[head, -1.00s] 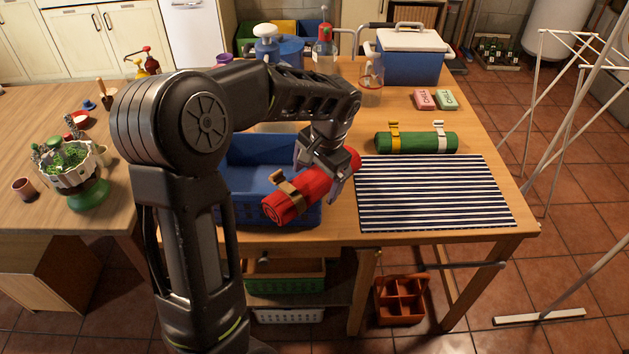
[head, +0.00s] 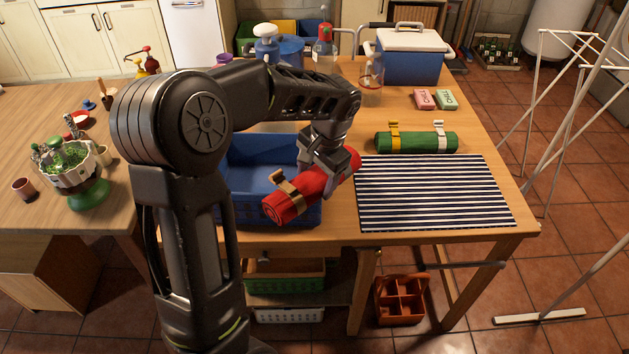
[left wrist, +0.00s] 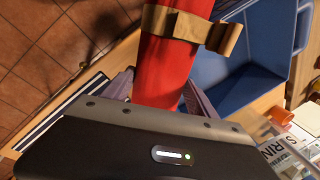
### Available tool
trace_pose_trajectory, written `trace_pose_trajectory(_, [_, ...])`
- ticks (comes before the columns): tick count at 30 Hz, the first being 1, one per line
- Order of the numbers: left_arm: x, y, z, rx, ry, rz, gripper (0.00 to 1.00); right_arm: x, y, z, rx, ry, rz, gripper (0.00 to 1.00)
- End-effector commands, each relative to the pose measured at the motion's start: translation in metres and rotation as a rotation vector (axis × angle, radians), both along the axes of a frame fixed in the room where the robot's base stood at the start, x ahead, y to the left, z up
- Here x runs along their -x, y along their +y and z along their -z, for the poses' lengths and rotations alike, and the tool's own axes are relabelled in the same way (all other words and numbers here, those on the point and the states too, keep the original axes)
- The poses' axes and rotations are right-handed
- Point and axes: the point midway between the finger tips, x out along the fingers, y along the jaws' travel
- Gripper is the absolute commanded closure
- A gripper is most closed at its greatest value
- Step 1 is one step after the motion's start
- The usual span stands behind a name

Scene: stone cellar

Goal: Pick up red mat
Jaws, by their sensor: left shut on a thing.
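The rolled red mat (head: 290,203) has a tan strap near its front end. It lies tilted over the right side of the blue basket (head: 255,216). My left gripper (head: 330,182) is shut on the red mat towards its right end, its fingers on either side of the roll. In the left wrist view the red mat (left wrist: 165,75) stands between the fingers, with the strap (left wrist: 190,28) across it. Whether the mat touches the basket rim is hard to tell. My right gripper is not in view.
A striped mat (head: 435,195) lies flat right of the basket. A green rolled mat (head: 420,143) lies behind it. A blue cooler (head: 410,65) and bottles stand at the back. An orange caddy (head: 400,300) is on the floor below.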

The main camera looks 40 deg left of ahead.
Motion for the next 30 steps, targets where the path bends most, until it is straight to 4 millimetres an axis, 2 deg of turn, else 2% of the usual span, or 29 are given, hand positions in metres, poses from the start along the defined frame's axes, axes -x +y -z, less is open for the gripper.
trace_pose_trajectory(1, [0.000, 0.000, 0.000, 0.000, 0.000, 0.000, 0.77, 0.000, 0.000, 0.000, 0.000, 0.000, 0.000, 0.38])
trace_pose_trajectory(9, [0.000, 0.000, 0.000, 0.000, 0.000, 0.000, 0.99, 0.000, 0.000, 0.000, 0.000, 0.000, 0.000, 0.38])
trace_pose_trajectory(19, [-0.001, 0.000, -0.006, 0.000, -0.003, 0.000, 1.00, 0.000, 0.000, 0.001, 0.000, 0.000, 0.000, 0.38])
trace_pose_trajectory(23, [-0.001, 0.000, -0.020, -0.001, -0.005, 0.000, 1.00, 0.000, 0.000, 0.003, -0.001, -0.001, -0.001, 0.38])
trace_pose_trajectory(30, [-0.002, 0.000, -0.065, -0.001, -0.007, -0.001, 1.00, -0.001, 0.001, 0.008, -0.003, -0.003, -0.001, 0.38])
